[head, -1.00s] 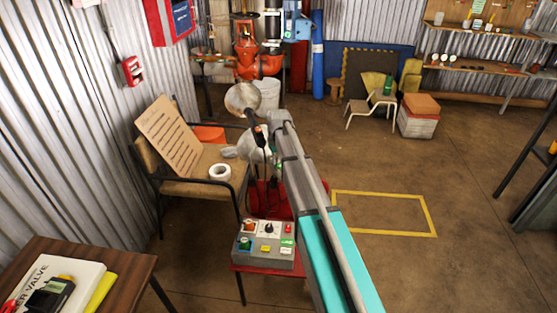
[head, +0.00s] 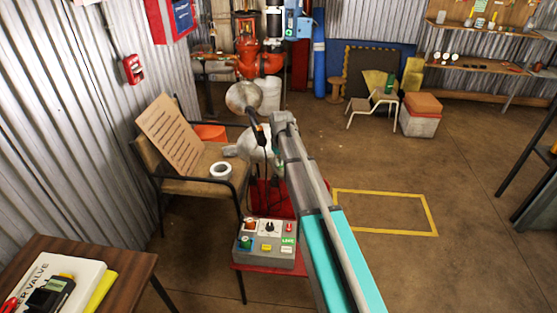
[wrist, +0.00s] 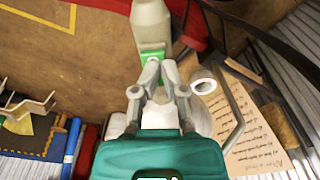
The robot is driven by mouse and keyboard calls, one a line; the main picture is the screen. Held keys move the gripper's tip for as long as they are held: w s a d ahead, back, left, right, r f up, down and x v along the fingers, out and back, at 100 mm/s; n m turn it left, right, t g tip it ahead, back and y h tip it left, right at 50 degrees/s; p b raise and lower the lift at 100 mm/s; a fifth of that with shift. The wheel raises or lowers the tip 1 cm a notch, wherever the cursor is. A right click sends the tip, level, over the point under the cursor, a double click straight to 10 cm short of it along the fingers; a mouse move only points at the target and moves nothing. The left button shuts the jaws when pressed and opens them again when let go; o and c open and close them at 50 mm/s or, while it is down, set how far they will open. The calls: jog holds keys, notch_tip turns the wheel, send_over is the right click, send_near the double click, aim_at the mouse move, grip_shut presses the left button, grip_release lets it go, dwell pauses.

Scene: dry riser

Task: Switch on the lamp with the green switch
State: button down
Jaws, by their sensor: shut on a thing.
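A lamp has a pale body (wrist: 150,22) that shows at the top of the wrist view. Its green switch (wrist: 153,57) sits at my fingertips. My gripper (wrist: 161,72) is shut on the green switch, with one finger on each side. In the head view, a pale lamp head (head: 255,140) stands left of my arm, below a second round lamp head (head: 242,97). My arm covers most of the switch there. I cannot tell whether the lamp is lit.
A grey control box (head: 265,257) with several coloured controls stands on a red stool in front. Floor at right, around the yellow outline (head: 385,232), is clear.

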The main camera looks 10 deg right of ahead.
dwell(0.3)
jog(key=shift+r+p, duration=0.35)
jog(key=shift+p, duration=0.3)
notch_tip(320, 180, up, 13)
jog(key=s+p, duration=0.2)
jog(key=p, duration=1.1)
jog(key=shift+s+d, duration=0.3)
jog(key=shift+d, duration=0.05)
jog(key=s+r+m+p, duration=0.1)
jog(key=s+r+p, duration=0.1)
jog(key=s, duration=1.1)
jog(key=s+a+r+m+g+p, duration=0.1)
jog(key=s, duration=1.2)
jog(key=shift+r+m+p, duration=0.4)
jog(key=c, duration=1.3)
grip_release()
jog(key=shift+c, duration=0.2)
